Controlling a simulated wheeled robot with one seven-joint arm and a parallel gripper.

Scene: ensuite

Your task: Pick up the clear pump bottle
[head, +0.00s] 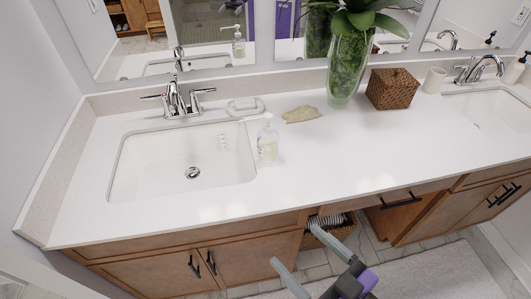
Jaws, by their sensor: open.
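The clear pump bottle (267,143) stands upright on the white countertop, just right of the left sink. It has a white pump top and a pale label on its lower part. My gripper (294,246) is at the bottom of the head view, in front of the cabinets and nearer than the counter edge. Its two grey fingers are spread apart with nothing between them. It is well apart from the bottle.
A soap dish (245,106), a beige cloth-like item (301,114), a glass vase (348,70) and a woven box (393,89) stand behind the bottle. The left sink (150,165) lies left. Countertop (340,150) right of the bottle is clear. The mirror reflects the bottle.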

